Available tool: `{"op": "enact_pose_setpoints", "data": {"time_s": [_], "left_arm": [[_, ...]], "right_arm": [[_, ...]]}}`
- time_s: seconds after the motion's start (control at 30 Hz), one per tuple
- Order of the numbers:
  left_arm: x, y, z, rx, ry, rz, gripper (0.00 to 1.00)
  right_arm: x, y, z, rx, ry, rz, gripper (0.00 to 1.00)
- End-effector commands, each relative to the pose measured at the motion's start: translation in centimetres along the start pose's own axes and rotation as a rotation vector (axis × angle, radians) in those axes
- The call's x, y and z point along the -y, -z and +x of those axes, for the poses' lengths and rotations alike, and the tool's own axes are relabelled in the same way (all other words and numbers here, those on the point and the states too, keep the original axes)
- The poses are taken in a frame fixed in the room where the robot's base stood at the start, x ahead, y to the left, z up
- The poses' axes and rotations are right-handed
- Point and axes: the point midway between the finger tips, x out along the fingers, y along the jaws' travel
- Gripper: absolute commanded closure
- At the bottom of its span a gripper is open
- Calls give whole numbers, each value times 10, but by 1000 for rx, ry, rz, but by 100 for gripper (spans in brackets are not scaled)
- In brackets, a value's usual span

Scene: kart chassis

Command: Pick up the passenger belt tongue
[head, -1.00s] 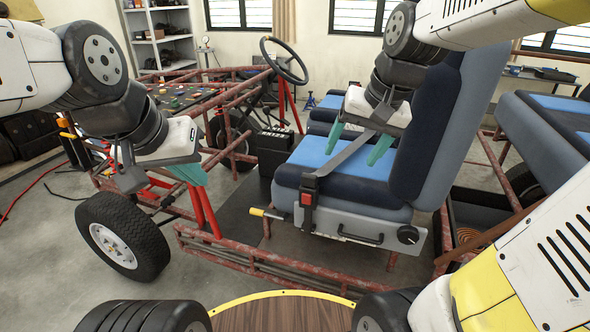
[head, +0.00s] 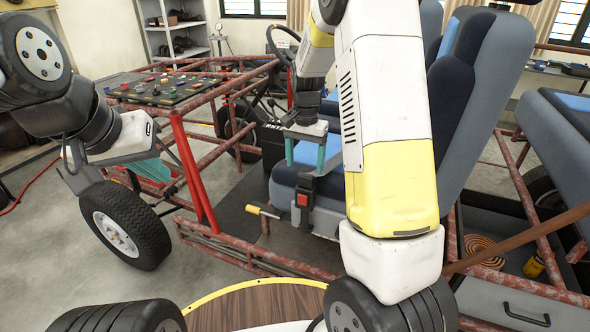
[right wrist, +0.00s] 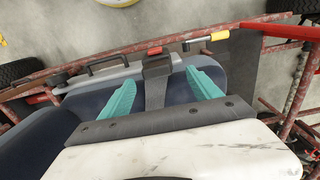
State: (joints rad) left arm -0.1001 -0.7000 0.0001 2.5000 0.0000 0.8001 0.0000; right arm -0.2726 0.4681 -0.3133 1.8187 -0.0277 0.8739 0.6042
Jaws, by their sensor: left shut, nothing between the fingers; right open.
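The passenger seat (head: 285,178) has a belt buckle (head: 302,200) with a red button at its front side. A dark piece that looks like the belt tongue (right wrist: 157,66), with grey webbing (right wrist: 155,95) attached, sits at the buckle in the right wrist view. My right gripper (head: 305,165) is open above the seat. In the right wrist view its teal fingers (right wrist: 160,76) lie on either side of the webbing, with no contact visible. My right arm hides part of the seat in the head view. My left gripper (head: 155,171) is shut and empty at the left, near the front wheel.
Rusty red frame tubes (head: 250,262) run below and around the seat. A yellow-tipped handle (head: 262,211) sticks out beside the buckle. A control panel (head: 165,88) lies at the left. An open bay with a coiled orange item (head: 484,250) is at the right.

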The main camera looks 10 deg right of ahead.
Motion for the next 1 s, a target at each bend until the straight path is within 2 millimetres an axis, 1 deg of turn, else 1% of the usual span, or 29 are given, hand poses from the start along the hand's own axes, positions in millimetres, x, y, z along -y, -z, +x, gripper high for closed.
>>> {"op": "enact_pose_setpoints", "data": {"time_s": [0.2,0.3,0.4,0.6,0.67,0.7,0.77,0.8,0.93,0.97,1.0], "left_arm": [[0,0,0,0,0,0,100],[0,0,0,0,0,0,100],[0,0,0,0,0,0,100],[0,0,0,0,0,0,100],[0,0,0,0,0,0,100],[0,0,0,0,0,0,100],[0,0,0,0,0,0,100],[0,0,0,0,0,0,100],[0,0,0,0,0,0,100],[0,0,0,0,0,0,100],[0,0,0,0,0,0,100]], "right_arm": [[-5,-4,33,3,-2,-1,27],[-5,-3,44,2,-1,-1,27],[-5,-3,48,0,0,-1,27],[-4,-3,48,0,1,-1,27],[-4,-3,48,0,1,-1,39],[-4,-3,48,0,1,-1,47],[-4,-3,48,0,1,-1,59],[-4,-3,48,0,1,-1,67],[-4,-3,48,0,1,-1,92],[-4,-3,47,0,1,-1,96],[-4,-3,47,0,1,-1,96]]}}
